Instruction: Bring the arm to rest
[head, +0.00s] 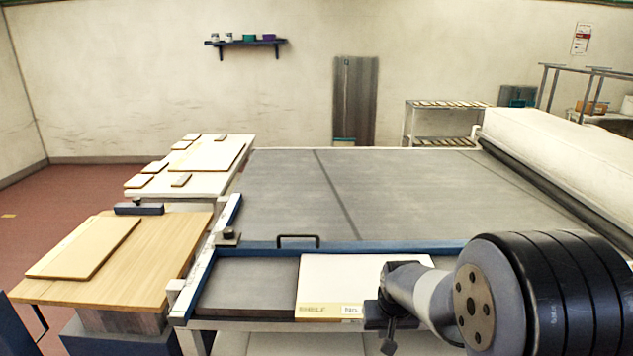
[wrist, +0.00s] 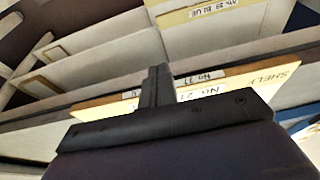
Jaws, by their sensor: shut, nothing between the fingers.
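My gripper (wrist: 158,75) is shut and empty in the wrist view. Its two dark fingers are pressed together, in front of labelled boards. In the head view my arm reaches in from the lower right, bent, over the near end of the grey table. A pale board (head: 345,280) marked SHELF lies under the arm's end, beside the blue rail (head: 370,246).
Upright labelled boards (wrist: 195,22) stand close around my gripper in the wrist view. The grey table (head: 270,190) is largely bare. A wooden table (head: 165,260) with a board stands at left. A long white cover (head: 560,145) runs along the right.

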